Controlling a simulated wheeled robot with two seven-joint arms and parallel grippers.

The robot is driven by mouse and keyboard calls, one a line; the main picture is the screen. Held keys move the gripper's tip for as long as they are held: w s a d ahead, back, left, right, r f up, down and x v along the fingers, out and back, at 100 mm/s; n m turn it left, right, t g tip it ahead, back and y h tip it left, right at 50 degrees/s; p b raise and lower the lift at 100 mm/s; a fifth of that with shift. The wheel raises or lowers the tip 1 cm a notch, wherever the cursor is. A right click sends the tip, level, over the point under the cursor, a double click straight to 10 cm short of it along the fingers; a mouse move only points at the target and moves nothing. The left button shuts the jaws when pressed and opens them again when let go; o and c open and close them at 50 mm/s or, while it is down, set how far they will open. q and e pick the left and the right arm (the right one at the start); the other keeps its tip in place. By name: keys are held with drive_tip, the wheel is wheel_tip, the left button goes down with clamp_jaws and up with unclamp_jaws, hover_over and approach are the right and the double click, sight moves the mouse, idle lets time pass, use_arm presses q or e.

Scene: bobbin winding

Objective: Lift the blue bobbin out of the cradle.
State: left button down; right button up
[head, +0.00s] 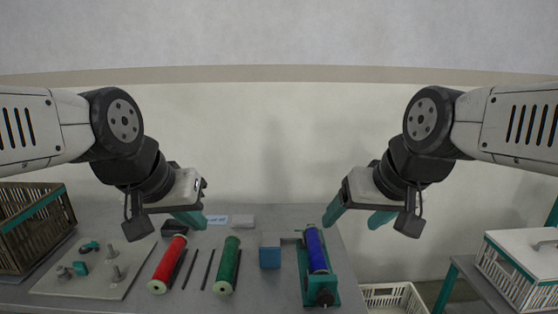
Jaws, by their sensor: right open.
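The blue bobbin (316,249) lies in the teal cradle (333,283) on the right part of the table, its long side running away from me. A dark knob shows at the cradle's near end. My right gripper (357,217) is open and empty, above and to the right of the bobbin's far end, apart from it. My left gripper (189,221) is farther left, above the table near the red bobbin's far end. Its teal fingers look close together, with nothing seen between them.
A red bobbin (168,264) and a green bobbin (228,266) lie left of a blue block (270,257), with thin dark rods between them. A board with metal pegs (90,284) and a brown crate (32,225) are at left. A pale basket (394,296) stands right of the table.

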drive_tip(key=g+h, duration=0.3)
drive_tip(key=g, duration=0.3)
hover_over(317, 254)
drive_tip(key=shift+m, duration=0.3)
drive_tip(key=f, duration=2.3)
drive_tip(key=shift+s+a, duration=0.15)
drive_tip(key=shift+s, duration=0.1)
drive_tip(key=shift+w+f, duration=0.15)
drive_tip(key=shift+f, duration=0.6)
drive_tip(key=f, duration=0.7)
drive_tip(key=shift+d+f, duration=0.1)
drive_tip(key=shift+d, duration=0.15)
drive_tip(key=shift+c, duration=0.4)
